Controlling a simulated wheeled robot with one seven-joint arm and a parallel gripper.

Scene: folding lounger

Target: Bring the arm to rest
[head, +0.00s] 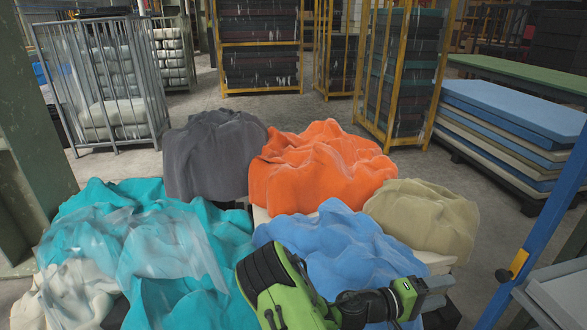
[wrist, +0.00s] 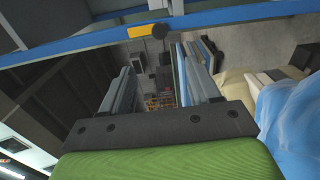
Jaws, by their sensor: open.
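My green and black arm reaches in from the bottom middle of the head view, in front of a heap of cloths. My gripper (head: 437,289) points to the right, at the right end of the arm, beside the blue cloth (head: 345,245). In the wrist view my gripper (wrist: 160,88) has its two grey fingers apart, with nothing between them. The blue cloth also shows at the right edge of the wrist view (wrist: 293,125). I cannot tell in the head view whether the arm touches the cloth below it.
Teal cloth (head: 145,240), grey cloth (head: 213,155), orange cloth (head: 320,165) and beige cloth (head: 425,215) lie around the blue one. A blue post (head: 535,235) stands to the right. Stacked mats (head: 510,115) and yellow-framed racks (head: 400,75) are behind. Floor shows beyond the heap.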

